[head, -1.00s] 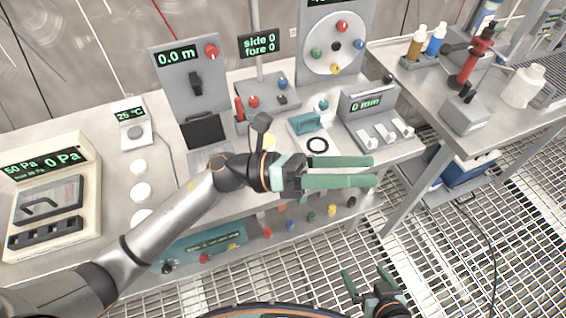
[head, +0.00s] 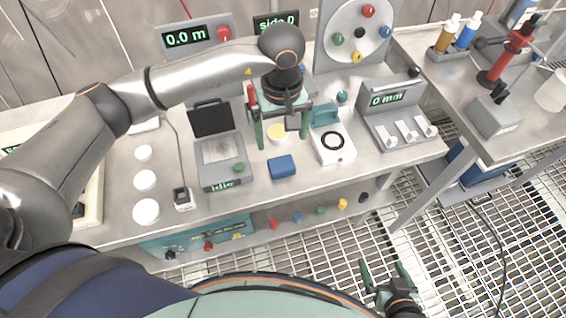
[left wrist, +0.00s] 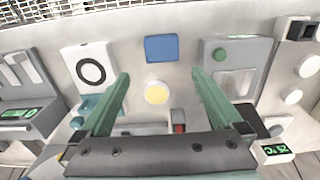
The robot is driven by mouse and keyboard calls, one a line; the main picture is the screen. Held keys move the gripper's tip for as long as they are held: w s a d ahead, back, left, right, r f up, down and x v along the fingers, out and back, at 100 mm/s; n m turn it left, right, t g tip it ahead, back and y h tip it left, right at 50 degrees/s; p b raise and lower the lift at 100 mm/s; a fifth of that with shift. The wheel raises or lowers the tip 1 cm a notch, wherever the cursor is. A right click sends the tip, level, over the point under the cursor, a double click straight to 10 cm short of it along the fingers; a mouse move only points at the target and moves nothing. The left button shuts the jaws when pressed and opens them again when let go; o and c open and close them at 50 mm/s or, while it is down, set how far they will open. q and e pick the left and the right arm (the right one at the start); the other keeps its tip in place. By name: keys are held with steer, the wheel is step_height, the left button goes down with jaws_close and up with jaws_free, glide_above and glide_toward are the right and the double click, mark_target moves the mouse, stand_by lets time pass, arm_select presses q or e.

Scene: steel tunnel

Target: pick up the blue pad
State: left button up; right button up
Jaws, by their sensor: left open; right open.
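The blue pad (head: 282,167) lies flat on the steel bench, just in front of a round yellow-topped disc (head: 277,134). In the left wrist view the blue pad (left wrist: 161,48) is beyond the fingertips, near the top middle. My left gripper (head: 282,145) is open and points down above the bench, behind the pad in the head view. In the left wrist view my left gripper (left wrist: 160,80) has its fingers wide apart with the yellow disc between them and nothing held. My right gripper (head: 386,270) is open and empty over the floor grating, low in the head view.
A grey box with a green knob (head: 222,162) stands left of the pad. A white unit with a black ring (head: 333,143) stands to its right, by a grey 0 mm console (head: 396,115). White discs (head: 145,180) lie further left. Bare bench lies in front of the pad.

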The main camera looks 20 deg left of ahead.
mark_target(281, 162)
arm_select(q)
step_height(281, 162, down, 3)
steer(key=shift+f, duration=0.2)
steer(key=f, duration=0.2)
steer(key=s+f+p, duration=0.1)
steer(key=f, duration=0.1)
steer(key=shift+f, duration=0.35)
steer(key=shift+w+f, duration=0.1)
steer(key=shift+f, duration=0.25)
steer(key=shift+c, duration=0.2)
steer(key=c, duration=1.2)
steer(key=shift+r, duration=0.2)
